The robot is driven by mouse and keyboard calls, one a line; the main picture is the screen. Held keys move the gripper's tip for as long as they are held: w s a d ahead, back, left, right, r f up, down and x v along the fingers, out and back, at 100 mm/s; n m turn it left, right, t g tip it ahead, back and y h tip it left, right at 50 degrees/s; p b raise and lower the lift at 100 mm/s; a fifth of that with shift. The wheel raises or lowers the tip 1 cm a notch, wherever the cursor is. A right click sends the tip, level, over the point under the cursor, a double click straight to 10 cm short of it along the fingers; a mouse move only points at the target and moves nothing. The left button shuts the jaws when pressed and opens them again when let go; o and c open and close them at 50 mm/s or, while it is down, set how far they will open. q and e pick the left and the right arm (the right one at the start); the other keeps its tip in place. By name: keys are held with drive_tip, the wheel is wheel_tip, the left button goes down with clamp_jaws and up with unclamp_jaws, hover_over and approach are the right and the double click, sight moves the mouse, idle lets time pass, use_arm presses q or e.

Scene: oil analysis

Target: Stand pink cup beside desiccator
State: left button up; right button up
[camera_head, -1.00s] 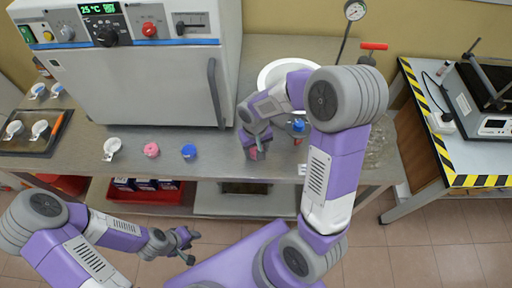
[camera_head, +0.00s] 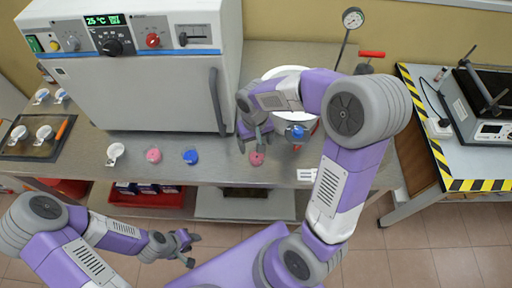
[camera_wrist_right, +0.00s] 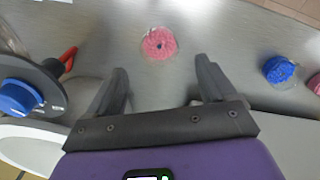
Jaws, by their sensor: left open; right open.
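A pink cup (camera_head: 257,158) stands on the grey bench near its front edge, left of the desiccator and apart from it. It also shows in the right wrist view (camera_wrist_right: 160,43), seen from above, beyond my fingertips. The desiccator, with a blue knob (camera_head: 298,132) on top, is partly hidden by my right arm. Its dark lid (camera_wrist_right: 45,88) and red lever show at the left of the wrist view. My right gripper (camera_head: 254,140) is open and empty, just behind the cup. My left gripper (camera_head: 188,250) is open and empty, in front of the bench.
A second pink cup (camera_head: 153,155), a blue cup (camera_head: 190,156) and a white cup (camera_head: 115,151) stand to the left on the bench. A large oven (camera_head: 140,80) and a white basin (camera_head: 273,74) stand behind. The bench between the blue cup and the pink cup is clear.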

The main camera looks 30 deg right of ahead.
wheel_tip(320, 180, up, 5)
drive_tip(key=shift+f+p, duration=0.15)
drive_tip(key=shift+p, duration=0.25)
drive_tip(key=shift+f, duration=0.1)
